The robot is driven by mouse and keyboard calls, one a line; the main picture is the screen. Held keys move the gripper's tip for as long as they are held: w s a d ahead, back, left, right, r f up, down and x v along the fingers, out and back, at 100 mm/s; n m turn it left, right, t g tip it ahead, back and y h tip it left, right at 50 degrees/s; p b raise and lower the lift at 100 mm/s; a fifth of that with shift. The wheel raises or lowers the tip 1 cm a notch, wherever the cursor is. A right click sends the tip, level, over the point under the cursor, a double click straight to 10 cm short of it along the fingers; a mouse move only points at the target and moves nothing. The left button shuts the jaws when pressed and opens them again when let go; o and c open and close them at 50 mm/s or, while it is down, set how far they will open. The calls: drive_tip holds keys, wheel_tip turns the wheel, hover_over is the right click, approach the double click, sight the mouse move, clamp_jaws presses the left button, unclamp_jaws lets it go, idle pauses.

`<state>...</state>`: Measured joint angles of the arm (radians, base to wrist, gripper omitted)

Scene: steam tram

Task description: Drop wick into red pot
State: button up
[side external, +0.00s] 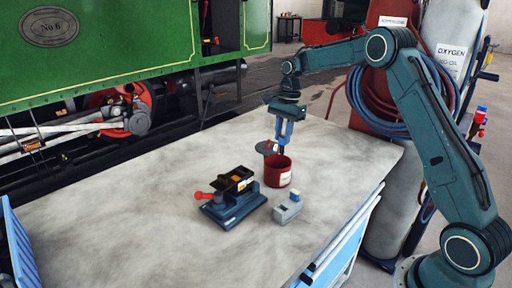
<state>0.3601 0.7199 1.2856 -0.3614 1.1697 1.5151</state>
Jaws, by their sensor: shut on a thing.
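The red pot (278,172) stands upright on the pale table, its open top facing up and a light label on its side. My gripper (284,143) points down at the pot's far side, its blue fingers just above and behind the rim. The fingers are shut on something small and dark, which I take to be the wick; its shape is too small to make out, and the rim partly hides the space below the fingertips. I cannot tell whether the fingertips are over the pot's opening or behind it.
A flat grey piece with a red part (266,147) lies just left of my fingers. A blue-grey device with a black tray and red knob (232,196) stands left of the pot, a small grey block (288,208) in front. The table's (130,225) near left is clear.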

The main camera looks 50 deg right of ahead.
drive_tip(key=o, duration=1)
drive_tip(key=shift+o, duration=0.2)
drive_tip(key=shift+r, duration=0.15)
wheel_tip(320, 180, up, 7)
drive_tip(key=d, duration=0.1)
drive_tip(key=shift+r, duration=0.1)
idle(0.4)
